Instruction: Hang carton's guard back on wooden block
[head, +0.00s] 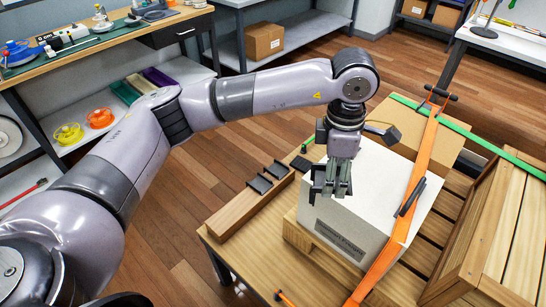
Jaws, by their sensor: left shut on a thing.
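My left gripper (332,190) points down over the left part of the top of a large off-white carton (350,228). It is shut on a dark piece, apparently the guard (317,184), which is partly hidden by the fingers. A long wooden block (240,206) lies on the table to the left of the carton, with several dark guards on it, such as one guard (259,184). The gripper is to the right of the block. Another dark guard (410,197) sits at the orange strap on the carton's right side. My right gripper is out of view.
An orange strap (421,160) runs over the carton to a dark buckle (440,94). A green strap (480,143) crosses behind. A slatted wooden crate (505,220) stands at the right. The table (255,260) is bare in front of the block.

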